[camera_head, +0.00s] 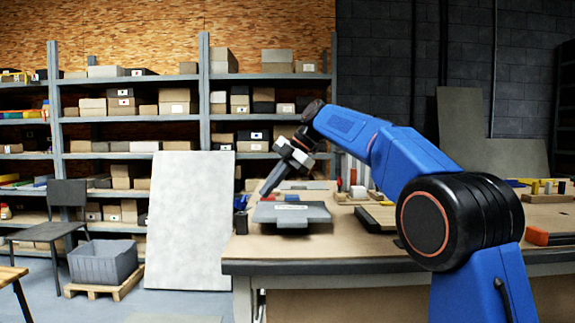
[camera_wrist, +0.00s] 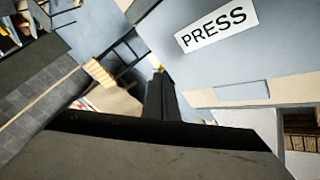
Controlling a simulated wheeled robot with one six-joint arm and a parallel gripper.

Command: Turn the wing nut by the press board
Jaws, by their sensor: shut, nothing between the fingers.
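The press board (camera_head: 315,212) is a grey slab with a white label, lying on the workbench left of my arm in the head view. In the wrist view its grey face (camera_wrist: 270,55) fills the upper right, with a white PRESS label (camera_wrist: 217,28). My gripper (camera_head: 265,193) points down at the board's left rear edge, and I cannot tell whether it touches. In the wrist view the dark fingers (camera_wrist: 160,82) are together and empty. A small yellow spot (camera_wrist: 158,69) shows at their tips. I cannot make out the wing nut in either view.
The wooden workbench (camera_head: 250,247) carries trays and small parts right of the board. A blue object (camera_head: 241,222) stands at its left end. A pale panel (camera_head: 190,220), a grey crate (camera_head: 103,260) and a chair (camera_head: 68,230) stand beyond, before loaded shelves.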

